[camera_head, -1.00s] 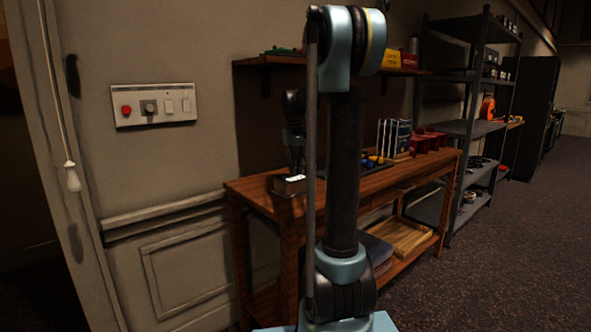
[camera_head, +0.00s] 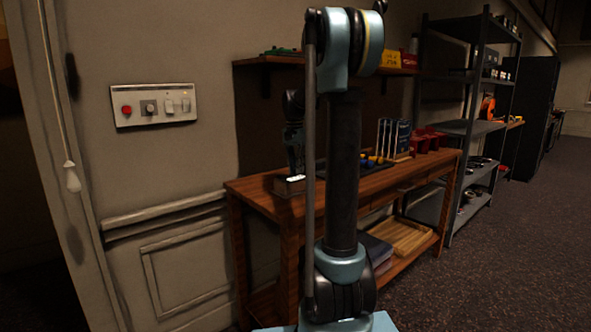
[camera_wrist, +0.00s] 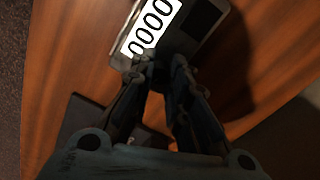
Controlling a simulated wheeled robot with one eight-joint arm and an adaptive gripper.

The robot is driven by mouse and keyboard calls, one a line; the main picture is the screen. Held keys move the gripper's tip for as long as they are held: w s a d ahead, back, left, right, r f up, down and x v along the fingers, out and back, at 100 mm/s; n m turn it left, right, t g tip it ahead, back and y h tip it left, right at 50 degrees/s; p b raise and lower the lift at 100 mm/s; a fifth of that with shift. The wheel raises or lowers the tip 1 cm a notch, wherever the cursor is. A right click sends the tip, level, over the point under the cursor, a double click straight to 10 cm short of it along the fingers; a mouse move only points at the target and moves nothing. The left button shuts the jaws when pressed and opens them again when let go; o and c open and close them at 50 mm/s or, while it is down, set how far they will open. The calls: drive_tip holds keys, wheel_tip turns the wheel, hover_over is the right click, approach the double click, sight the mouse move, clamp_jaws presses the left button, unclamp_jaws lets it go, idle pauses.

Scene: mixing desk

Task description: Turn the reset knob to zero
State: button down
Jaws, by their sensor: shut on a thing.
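A small counter box stands on the wooden workbench; its casing shows in the head view (camera_head: 290,188) and in the wrist view (camera_wrist: 187,43). Its white display in the wrist view reads "0000". My gripper (camera_wrist: 158,76) comes down from above at the counter's edge, its two fingers converging at the side by the display. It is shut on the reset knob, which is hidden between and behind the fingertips. In the head view, my gripper (camera_head: 294,165) is right above the counter and partly dark, so its fingers are hard to make out there.
A wall panel (camera_head: 153,119) with a red button hangs at the left. A wall shelf (camera_head: 268,60) is above the bench. Dark floor lies open at right.

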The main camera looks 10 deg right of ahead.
drive_tip(key=shift+w+m, duration=0.15)
drive_tip(key=shift+m, duration=0.65)
drive_tip(key=c, duration=1.5)
unclamp_jaws()
drive_tip(key=shift+w+a+r, duration=0.1)
drive_tip(key=shift+r, duration=3.6)
